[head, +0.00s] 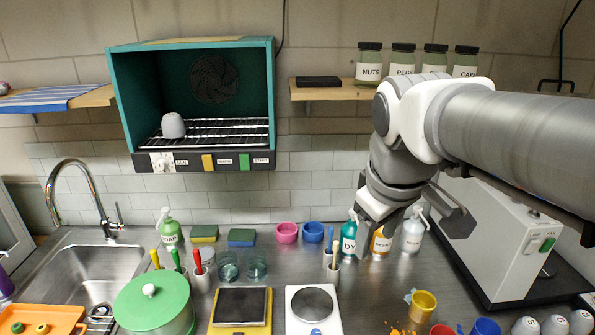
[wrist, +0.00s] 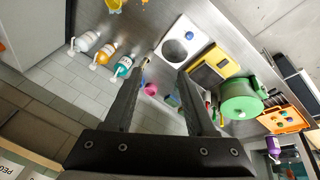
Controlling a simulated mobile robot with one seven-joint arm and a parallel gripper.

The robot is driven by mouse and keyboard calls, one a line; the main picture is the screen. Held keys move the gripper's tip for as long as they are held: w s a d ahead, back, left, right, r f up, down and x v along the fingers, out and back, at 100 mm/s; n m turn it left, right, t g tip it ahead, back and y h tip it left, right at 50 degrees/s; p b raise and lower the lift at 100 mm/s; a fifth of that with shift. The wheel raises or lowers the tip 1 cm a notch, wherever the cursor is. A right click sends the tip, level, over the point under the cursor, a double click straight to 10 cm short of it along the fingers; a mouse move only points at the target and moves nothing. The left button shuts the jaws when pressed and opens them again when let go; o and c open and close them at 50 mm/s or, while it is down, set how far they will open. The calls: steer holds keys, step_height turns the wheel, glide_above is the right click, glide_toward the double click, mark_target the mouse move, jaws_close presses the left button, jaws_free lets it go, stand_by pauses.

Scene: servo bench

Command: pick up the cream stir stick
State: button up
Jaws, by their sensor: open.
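The cream stir stick (head: 335,248) stands upright in a small pale cup (head: 332,270) on the steel counter, beside a blue stick (head: 330,237). In the wrist view, a pale stick tip that may be the cream one (wrist: 147,64) shows near one finger; the finger hides much of the cup. My gripper (head: 408,222) is open and empty, above the counter to the right of the cup, near the bottles. Its two fingers also show wide apart in the wrist view (wrist: 161,76).
A teal bottle (head: 349,236), orange bottle (head: 381,242) and white bottle (head: 412,232) stand close to my gripper. A yellow cup (head: 423,303) stands front right. Counter between scale and yellow cup is mostly clear.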

steer(key=w+r+n+g, duration=0.1)
steer(key=w+n, duration=0.3)
steer(key=w, duration=0.4)
steer(key=n+g, duration=0.3)
steer(key=n, duration=1)
glide_above(336, 243)
steer(key=shift+y, duration=0.4)
steer(key=f, duration=2.2)
steer(key=shift+w+d+f, duration=0.1)
steer(key=shift+d, duration=0.15)
steer(key=shift+w+a+f+p, duration=0.1)
steer(key=shift+f+p, duration=0.35)
steer(key=shift+f, duration=0.95)
steer(key=shift+a+f+p, duration=0.1)
steer(key=shift+f+p, duration=0.35)
steer(key=shift+f, duration=0.95)
jaws_close()
